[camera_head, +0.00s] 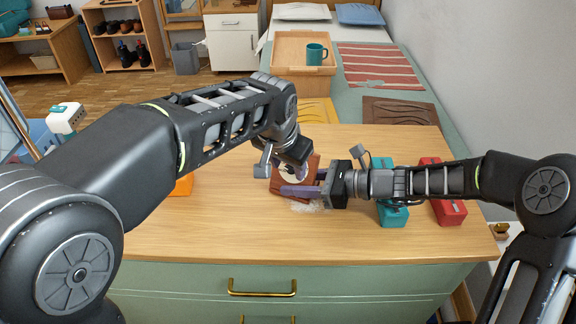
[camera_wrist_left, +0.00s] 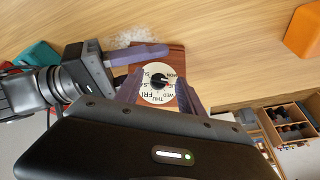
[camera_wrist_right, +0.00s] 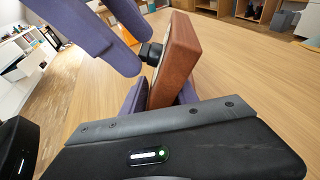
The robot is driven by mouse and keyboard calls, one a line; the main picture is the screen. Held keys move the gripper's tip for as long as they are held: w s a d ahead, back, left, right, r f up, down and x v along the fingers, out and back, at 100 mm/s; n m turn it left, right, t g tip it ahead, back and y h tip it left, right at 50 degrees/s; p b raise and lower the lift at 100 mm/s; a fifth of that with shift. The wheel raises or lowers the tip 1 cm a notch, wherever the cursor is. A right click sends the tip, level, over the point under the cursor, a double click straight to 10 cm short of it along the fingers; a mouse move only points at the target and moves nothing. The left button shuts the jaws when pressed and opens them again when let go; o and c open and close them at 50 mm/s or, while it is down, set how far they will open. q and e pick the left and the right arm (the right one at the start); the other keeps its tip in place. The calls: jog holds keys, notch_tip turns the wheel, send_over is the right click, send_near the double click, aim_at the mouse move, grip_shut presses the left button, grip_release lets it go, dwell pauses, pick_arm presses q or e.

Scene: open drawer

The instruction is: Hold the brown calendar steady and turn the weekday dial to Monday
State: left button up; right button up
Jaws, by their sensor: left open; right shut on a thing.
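The brown calendar (camera_head: 311,166) stands tilted on the wooden dresser top, its white weekday dial (camera_wrist_left: 153,95) facing my left gripper. The dial carries black weekday letters, THU and FRI among them, and a black knob (camera_wrist_left: 158,79) at its centre; which day is set is not clear. My left gripper (camera_wrist_left: 159,84) is open, its purple fingers on either side of the knob; contact cannot be told. My right gripper (camera_wrist_right: 162,94) is shut on the calendar's edge, one purple finger across the front and one behind. The left arm partly hides the dial in the head view.
A teal object (camera_head: 392,205) and a red object (camera_head: 447,205) lie right of the calendar, under and beside my right arm. An orange block (camera_head: 182,186) sits to the left. The front of the dresser top (camera_head: 220,235) is clear.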

pick_arm(q)
jog(key=shift+w+f, duration=0.2)
jog(key=shift+f, duration=0.25)
jog(key=shift+c, duration=0.3)
grip_shut()
